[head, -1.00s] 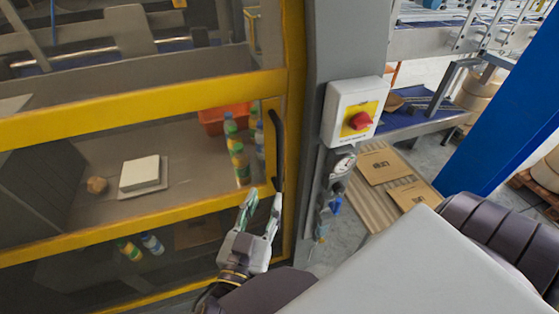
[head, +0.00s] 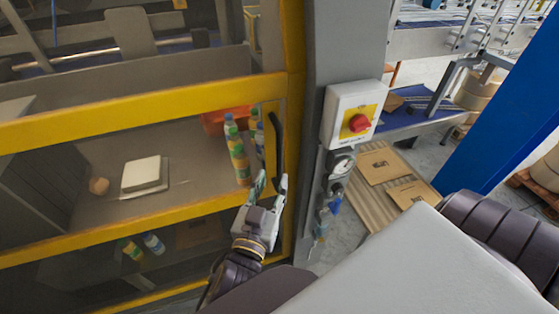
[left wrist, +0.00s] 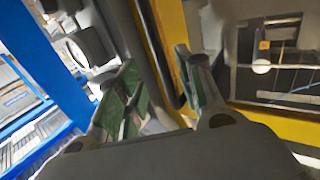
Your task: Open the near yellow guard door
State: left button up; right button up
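The near yellow guard door (head: 150,98) has yellow rails around see-through panels and stands shut against the grey post at its right side. Its black, upright bar handle (head: 277,140) is on the yellow right-hand stile. My left gripper (head: 272,180) is at the handle's lower end, fingers pointing up along it. In the left wrist view the two green-padded fingers (left wrist: 165,85) are spread apart, with the yellow door frame (left wrist: 174,40) beyond them. I cannot tell whether a finger touches the handle. My right gripper is out of view.
A white switch box (head: 352,112) with a red knob and a gauge (head: 342,162) are on the grey post (head: 340,45), right of the handle. Bottles (head: 238,155) and a red crate (head: 214,122) show behind the door panel. A blue post (head: 500,110) stands at the right.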

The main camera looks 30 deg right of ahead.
aim_at(279, 166)
pick_arm(q)
jog(key=shift+p+x, duration=0.7)
jog(key=shift+x, duration=3.25)
grip_shut()
